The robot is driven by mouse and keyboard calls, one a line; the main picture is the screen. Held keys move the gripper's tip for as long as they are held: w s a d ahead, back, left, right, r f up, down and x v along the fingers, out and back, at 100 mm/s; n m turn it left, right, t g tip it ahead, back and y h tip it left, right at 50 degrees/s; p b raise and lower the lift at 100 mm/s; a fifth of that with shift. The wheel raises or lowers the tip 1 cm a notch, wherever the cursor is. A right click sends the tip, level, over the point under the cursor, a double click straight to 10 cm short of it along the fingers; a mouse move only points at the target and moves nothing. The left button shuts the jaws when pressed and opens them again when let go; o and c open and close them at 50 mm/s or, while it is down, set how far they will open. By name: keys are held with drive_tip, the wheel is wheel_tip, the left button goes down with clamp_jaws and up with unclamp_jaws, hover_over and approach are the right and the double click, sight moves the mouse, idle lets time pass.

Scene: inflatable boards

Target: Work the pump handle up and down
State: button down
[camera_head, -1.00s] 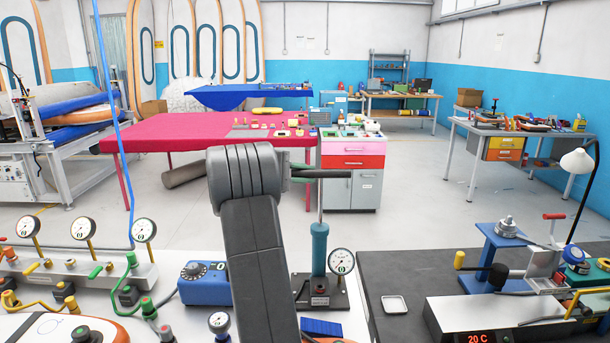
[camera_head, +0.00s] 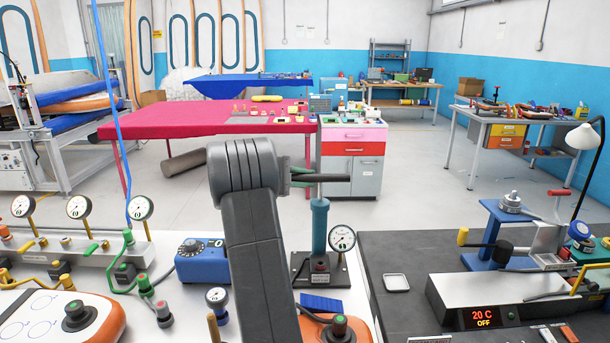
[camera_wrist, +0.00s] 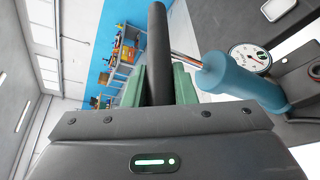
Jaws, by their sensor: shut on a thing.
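The pump stands on the white bench with a teal upright cylinder (camera_head: 320,225), a dark base (camera_head: 321,272) and a thin metal rod on top. Its black bar handle (camera_head: 335,178) sits a short way above the cylinder top, with a little rod showing. My gripper (camera_head: 301,177) reaches it from the left and is shut on the handle. In the wrist view, the green fingers of my gripper (camera_wrist: 160,88) lie on both sides of the black handle (camera_wrist: 158,50), with the rod and teal cylinder (camera_wrist: 240,82) to the right. My arm partly hides the bench.
A round gauge (camera_head: 342,238) stands close beside the cylinder. A blue box with a dial (camera_head: 201,260) and a gauge manifold (camera_head: 85,255) are on the left. A dark bench (camera_head: 400,308) with a heater unit (camera_head: 482,318) is on the right. The space above the pump is free.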

drive_tip(key=c, duration=1.2)
unclamp_jaws()
drive_tip(key=b+v, duration=0.1)
drive_tip(key=v, duration=1.3)
drive_tip(key=shift+b, duration=0.3)
drive_tip(key=shift+d, duration=0.1)
